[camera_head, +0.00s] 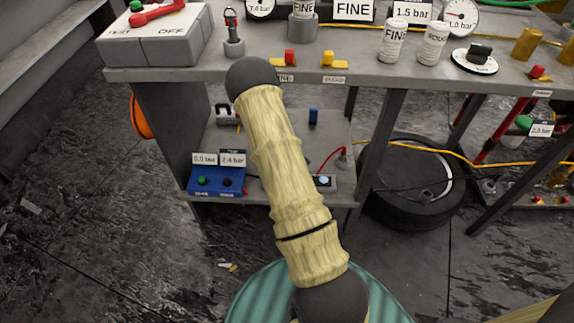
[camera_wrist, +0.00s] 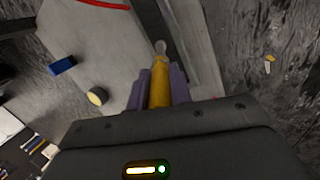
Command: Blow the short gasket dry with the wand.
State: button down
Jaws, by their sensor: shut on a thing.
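In the wrist view my gripper (camera_wrist: 158,88), with purple fingers, is shut on a gold rod with a pale rounded tip (camera_wrist: 161,72), which looks like the wand. The tip points away from the camera, towards a grey panel and a dark bar. In the head view my arm crosses the middle and hides the gripper and the rod. I cannot pick out the short gasket for sure. Small yellow and white pieces (camera_head: 228,267) lie on the floor; a similar piece (camera_wrist: 268,64) shows in the wrist view.
The grey bench (camera_head: 200,75) holds a switch box (camera_head: 155,35), FINE and ROUGH cans (camera_head: 432,44), gauges and small red and yellow valves. A lower shelf carries a blue two-knob box (camera_head: 215,180). A black round drum (camera_head: 410,190) stands beneath the bench. The floor at left is mostly clear.

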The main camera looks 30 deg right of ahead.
jog(key=shift+s+d+p, duration=0.15)
jog(key=shift+s+d, duration=0.4)
jog(key=shift+d, duration=0.2)
jog(key=shift+s+d+p, duration=0.15)
jog(key=shift+s+d, duration=0.35)
jog(key=shift+d, duration=0.2)
jog(key=shift+s+d, duration=0.5)
jog(key=shift+d, duration=0.2)
jog(key=shift+s+d, duration=0.45)
jog(key=shift+d, duration=0.25)
jog(key=shift+s+d+p, duration=0.3)
jog(key=shift+s+d, duration=0.15)
jog(key=shift+d, duration=0.25)
jog(key=shift+s+d+p, duration=0.3)
jog(key=shift+s+d, duration=0.15)
jog(key=shift+d, duration=0.25)
jog(key=shift+s+d+r+p, duration=0.1)
jog(key=shift+s+d+p, duration=0.1)
jog(key=shift+s+d, duration=0.45)
jog(key=shift+s+d+p, duration=0.15)
jog(key=shift+s+d, duration=0.25)
jog(key=shift+d, duration=0.4)
